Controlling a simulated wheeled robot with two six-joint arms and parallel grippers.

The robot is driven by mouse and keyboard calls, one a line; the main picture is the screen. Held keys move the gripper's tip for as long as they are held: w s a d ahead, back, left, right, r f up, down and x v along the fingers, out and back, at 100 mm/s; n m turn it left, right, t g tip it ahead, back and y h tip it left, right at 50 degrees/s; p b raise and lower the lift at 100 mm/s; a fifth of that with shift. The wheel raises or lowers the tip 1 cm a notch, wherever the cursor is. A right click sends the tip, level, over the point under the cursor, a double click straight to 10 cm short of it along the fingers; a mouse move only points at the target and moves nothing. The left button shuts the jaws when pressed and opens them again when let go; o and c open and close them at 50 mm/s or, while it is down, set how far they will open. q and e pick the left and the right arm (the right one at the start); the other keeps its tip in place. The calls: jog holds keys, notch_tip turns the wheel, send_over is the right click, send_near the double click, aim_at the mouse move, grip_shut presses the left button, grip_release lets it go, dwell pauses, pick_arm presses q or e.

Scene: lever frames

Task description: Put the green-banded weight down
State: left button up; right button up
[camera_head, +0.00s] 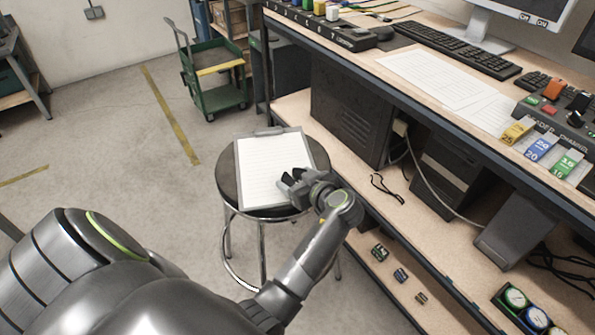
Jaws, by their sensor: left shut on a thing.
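My left gripper (291,183) is over the right part of a clipboard with white paper, above a round dark stool. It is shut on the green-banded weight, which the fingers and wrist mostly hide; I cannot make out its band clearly. I cannot tell whether the weight touches the clipboard. The clipboard (262,168) lies on the stool (228,172), covering most of its seat. My right gripper is not in view.
A workbench (345,52) runs along the right, with keyboards, papers and coloured levers (541,147). A green cart (217,97) stands behind. The floor left of the stool is clear.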

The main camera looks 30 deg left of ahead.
pick_arm(q)
jog(key=shift+f, duration=0.1)
jog(key=shift+f, duration=0.15)
jog(key=o, duration=1.5)
jog(key=shift+o, duration=1.3)
